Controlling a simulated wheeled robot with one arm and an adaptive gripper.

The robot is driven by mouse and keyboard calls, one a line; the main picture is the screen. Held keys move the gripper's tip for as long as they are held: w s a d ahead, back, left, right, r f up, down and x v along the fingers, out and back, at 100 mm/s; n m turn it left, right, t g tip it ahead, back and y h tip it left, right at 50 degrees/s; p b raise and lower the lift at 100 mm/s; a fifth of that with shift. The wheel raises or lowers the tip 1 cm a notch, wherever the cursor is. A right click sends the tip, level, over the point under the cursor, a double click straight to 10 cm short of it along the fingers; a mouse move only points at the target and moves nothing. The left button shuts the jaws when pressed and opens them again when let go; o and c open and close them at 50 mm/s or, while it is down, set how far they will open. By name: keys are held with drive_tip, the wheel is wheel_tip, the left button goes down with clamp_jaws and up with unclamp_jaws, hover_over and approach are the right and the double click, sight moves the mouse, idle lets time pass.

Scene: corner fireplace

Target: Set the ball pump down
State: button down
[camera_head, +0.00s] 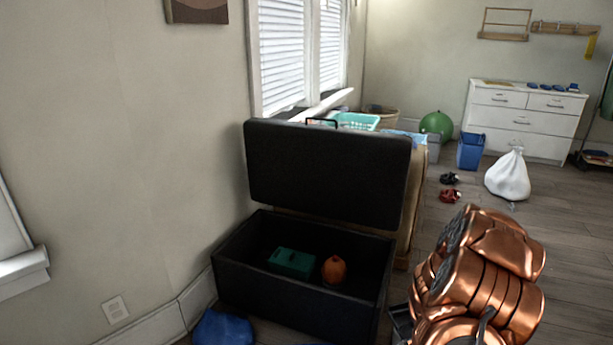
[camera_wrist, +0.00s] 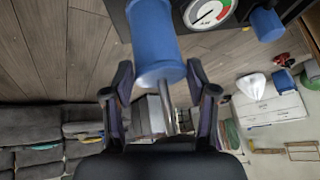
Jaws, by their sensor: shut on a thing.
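The ball pump (camera_wrist: 155,35) shows in the wrist view as a blue cylinder with a thin metal rod running down from it. My gripper (camera_wrist: 160,76) is shut on it, with one dark finger on each side near the cylinder's end. A white dial (camera_wrist: 207,12) with a coloured scale and a second blue piece (camera_wrist: 268,25) lie beyond, against a black body; I cannot tell whether they are part of the pump. In the head view the pump is not visible, and my copper arm fills the lower right.
An open black chest (camera_head: 295,303) stands against the wall, its lid raised, holding a green box (camera_head: 291,262) and an orange object (camera_head: 334,269). A blue object (camera_head: 222,328) lies on the floor at lower left. Shoes (camera_head: 450,196) and a white bag (camera_head: 508,176) lie farther right.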

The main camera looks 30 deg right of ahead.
drive_tip(key=w+a+r+n+t+y, duration=0.2)
drive_tip(key=w+a+r+n, duration=0.5)
drive_tip(key=a, duration=0.7)
drive_tip(key=w+a+r+n+t+y, duration=0.2)
drive_tip(key=w+a+r+n+y, duration=0.1)
drive_tip(key=w+a+r+n, duration=0.4)
drive_tip(key=w+a+r+n+t+y, duration=0.2)
drive_tip(key=w+a+r+n, duration=0.5)
drive_tip(key=a, duration=1.4)
drive_tip(key=w+r+y, duration=0.1)
drive_tip(key=w+r, duration=0.4)
drive_tip(key=r, duration=0.3)
drive_tip(key=shift+a+r+n, duration=0.25)
drive_tip(key=shift+a+n, duration=0.05)
drive_tip(key=shift+a, duration=0.05)
drive_tip(key=shift+s, duration=0.1)
wheel_tip(320, 180, down, 10)
drive_tip(key=b, duration=1)
wheel_tip(320, 180, up, 28)
drive_tip(key=w+p, duration=0.3)
drive_tip(key=p, duration=3)
